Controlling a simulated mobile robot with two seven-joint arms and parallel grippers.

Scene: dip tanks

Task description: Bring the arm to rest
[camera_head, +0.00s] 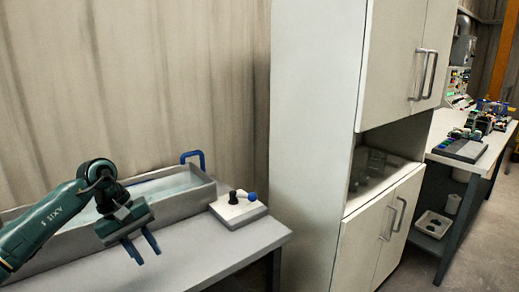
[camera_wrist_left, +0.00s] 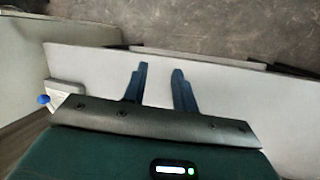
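My left arm (camera_head: 45,222) comes in from the left in the head view. My left gripper (camera_head: 143,254) is at its end, over the grey bench, in front of the tank. Its two blue fingers point down and stand apart with nothing between them. In the left wrist view the fingers (camera_wrist_left: 160,78) also show apart and empty above the pale bench top. My right gripper is in neither view.
A grey tank (camera_head: 190,203) with pale liquid and a blue handle (camera_head: 193,158) stands on the bench (camera_head: 225,248). A control box (camera_head: 238,208) with a blue-knobbed lever sits right of it. A tall cabinet (camera_head: 312,130) stands beyond. Another bench (camera_head: 490,150) carries equipment.

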